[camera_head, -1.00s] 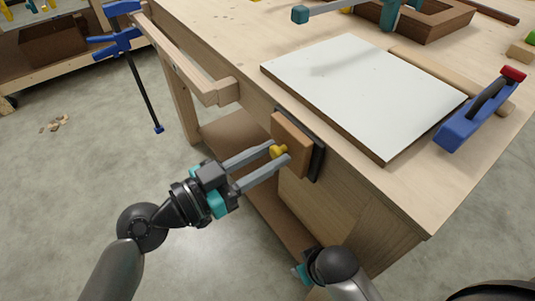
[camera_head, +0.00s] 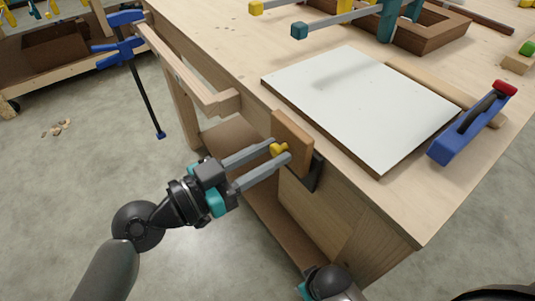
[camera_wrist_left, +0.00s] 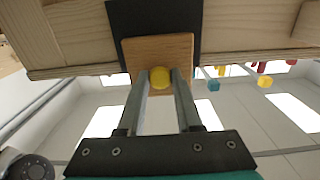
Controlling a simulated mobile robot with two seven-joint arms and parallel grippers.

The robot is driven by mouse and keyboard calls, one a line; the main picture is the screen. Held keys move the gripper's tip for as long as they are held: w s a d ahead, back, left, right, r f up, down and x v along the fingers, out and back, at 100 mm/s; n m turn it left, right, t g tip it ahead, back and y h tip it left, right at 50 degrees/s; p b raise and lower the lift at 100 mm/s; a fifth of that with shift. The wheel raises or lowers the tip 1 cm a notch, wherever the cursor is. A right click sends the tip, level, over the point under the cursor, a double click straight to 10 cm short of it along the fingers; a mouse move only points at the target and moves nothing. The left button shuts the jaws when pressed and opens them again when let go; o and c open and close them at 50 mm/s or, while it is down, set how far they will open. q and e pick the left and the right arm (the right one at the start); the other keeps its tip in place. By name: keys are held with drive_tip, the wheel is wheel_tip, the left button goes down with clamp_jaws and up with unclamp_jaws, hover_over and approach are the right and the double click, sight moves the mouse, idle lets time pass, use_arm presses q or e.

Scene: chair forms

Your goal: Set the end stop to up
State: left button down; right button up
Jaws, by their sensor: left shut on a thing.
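The end stop is a brown wooden block (camera_head: 293,140) with a yellow knob (camera_head: 279,149), on a dark plate (camera_head: 314,174) fixed to the side of the workbench (camera_head: 385,215). The block now stands high on the plate, its top about level with or slightly above the bench top edge. My left gripper (camera_head: 281,151) is shut on the knob. In the left wrist view, the knob (camera_wrist_left: 159,77) sits between both fingers, in front of the block (camera_wrist_left: 181,48). Only a teal part of my right gripper (camera_head: 303,289) shows at the bottom edge; its fingers are hidden.
A white-topped board (camera_head: 360,105) lies on the bench near the end stop. A blue tool with a red end (camera_head: 465,135) lies to its right. A wooden vise bar (camera_head: 190,75) and a blue clamp (camera_head: 122,45) are at the left. Floor left of the bench is mostly clear.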

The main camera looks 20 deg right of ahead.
use_arm(q)
drive_tip(key=shift+r, duration=0.4)
drive_tip(key=c, duration=1)
unclamp_jaws()
drive_tip(key=shift+c, duration=0.2)
drive_tip(key=o, duration=0.5)
drive_tip(key=shift+f, duration=0.15)
drive_tip(key=shift+c, duration=0.2)
drive_tip(key=shift+a+f, duration=0.1)
drive_tip(key=shift+a, duration=0.15)
drive_tip(key=b+v, duration=0.4)
drive_tip(key=v, duration=1)
drive_tip(key=shift+s+a, duration=0.2)
drive_tip(key=shift+a, duration=0.05)
use_arm(e)
drive_tip(key=w+r+t, duration=0.1)
drive_tip(key=w+r, duration=0.2)
drive_tip(key=r, duration=0.5)
drive_tip(key=shift+w+a+r, duration=0.15)
drive_tip(key=shift+a, duration=0.15)
